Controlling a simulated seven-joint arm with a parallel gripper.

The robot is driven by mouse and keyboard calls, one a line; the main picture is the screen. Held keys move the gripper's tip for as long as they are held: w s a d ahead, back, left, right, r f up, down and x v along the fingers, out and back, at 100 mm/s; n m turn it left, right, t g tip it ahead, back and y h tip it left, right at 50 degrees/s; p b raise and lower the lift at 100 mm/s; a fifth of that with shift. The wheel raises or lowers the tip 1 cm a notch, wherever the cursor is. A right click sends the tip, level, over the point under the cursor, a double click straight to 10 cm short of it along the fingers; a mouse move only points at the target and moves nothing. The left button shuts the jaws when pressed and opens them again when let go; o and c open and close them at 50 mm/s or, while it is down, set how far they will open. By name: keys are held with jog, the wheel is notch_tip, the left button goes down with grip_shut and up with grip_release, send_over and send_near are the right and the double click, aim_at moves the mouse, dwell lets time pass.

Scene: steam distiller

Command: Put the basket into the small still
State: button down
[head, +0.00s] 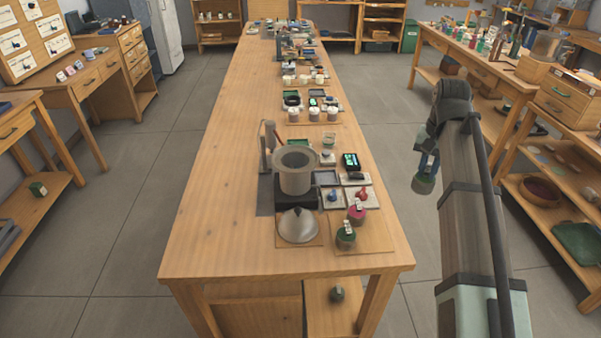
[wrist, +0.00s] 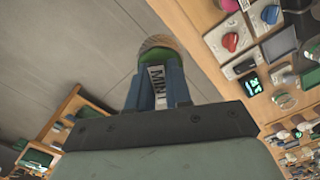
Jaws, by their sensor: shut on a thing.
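My gripper (head: 427,163) is shut on a green basket (head: 423,184), held in the air to the right of the long table, over the floor. In the wrist view my gripper (wrist: 160,88) has its blue fingers on either side of the basket's white "MINT" label, with the green basket (wrist: 157,55) beyond them. The small still (head: 297,181) is a grey metal pot on a dark base near the table's front end. Its top looks open with a dark inside. The basket is well apart from it.
A domed metal lid (head: 298,226) lies in front of the still. A pink container (head: 357,214) and a green container (head: 346,236) stand on a wooden board to its right. Small trays with red and blue things sit behind them. The table's left front is clear.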

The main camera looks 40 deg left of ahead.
jog(key=s+a+r+n, duration=0.15)
jog(key=s+a, duration=0.25)
jog(key=a, duration=0.8)
jog(key=s+a+r+n, duration=0.1)
jog(key=s+a+n, duration=0.2)
jog(key=a, duration=0.9)
jog(key=s+a+r+n, duration=0.15)
jog(key=s+a, duration=0.25)
jog(key=a, duration=0.8)
jog(key=shift+w+d+f, duration=0.1)
jog(key=shift+f, duration=2.6)
jog(key=shift+w+d+f, duration=0.1)
jog(key=shift+f, duration=2.55)
jog(key=c, duration=1.5)
grip_release()
jog(key=shift+f, duration=0.15)
jog(key=o, duration=0.5)
jog(key=shift+c, duration=0.2)
notch_tip(320, 180, up, 12)
jog(key=shift+r, duration=0.2)
